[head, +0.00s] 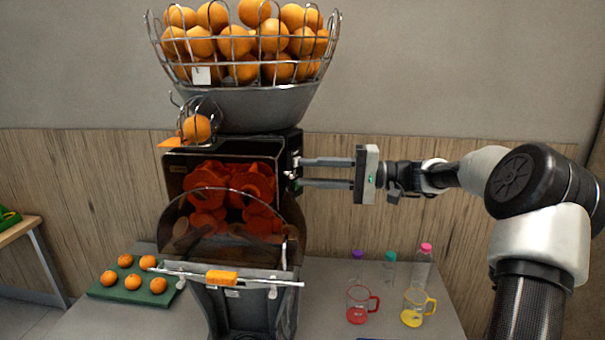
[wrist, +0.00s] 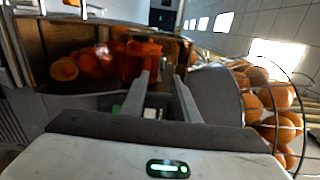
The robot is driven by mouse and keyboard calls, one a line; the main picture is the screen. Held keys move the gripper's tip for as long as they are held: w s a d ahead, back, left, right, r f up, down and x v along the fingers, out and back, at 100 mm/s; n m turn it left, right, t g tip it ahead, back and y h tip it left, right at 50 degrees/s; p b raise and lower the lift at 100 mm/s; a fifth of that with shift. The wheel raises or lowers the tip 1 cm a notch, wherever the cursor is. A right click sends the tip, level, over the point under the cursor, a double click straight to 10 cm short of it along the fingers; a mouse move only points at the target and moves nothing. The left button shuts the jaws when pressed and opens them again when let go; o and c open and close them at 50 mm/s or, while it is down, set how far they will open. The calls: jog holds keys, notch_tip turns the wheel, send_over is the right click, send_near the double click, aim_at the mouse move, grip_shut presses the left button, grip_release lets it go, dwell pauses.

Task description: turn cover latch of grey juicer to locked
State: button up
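The grey juicer (head: 250,310) stands on the table with a transparent arched front cover (head: 180,235) before its dark chamber. Orange peel-like halves (head: 235,185) show inside. A small silver fitting (head: 291,175), possibly the cover latch, is on the right side of the housing. My gripper (head: 303,173) reaches in from the right, its fingers level and one above the other, with a gap between them. Its tips are at that fitting; I cannot tell whether they touch it. In the wrist view my gripper (wrist: 162,78) also shows parted fingers; the latch is not clearly visible there.
A wire basket of oranges (head: 245,50) sits on top of the juicer, close above my gripper. A green board with oranges (head: 133,285) lies at left. A red-handled jug (head: 358,305), a yellow-handled jug (head: 415,307) and capped bottles (head: 422,265) stand below my arm.

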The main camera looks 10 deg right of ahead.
jog(key=v, duration=1.5)
jog(key=shift+b, duration=0.45)
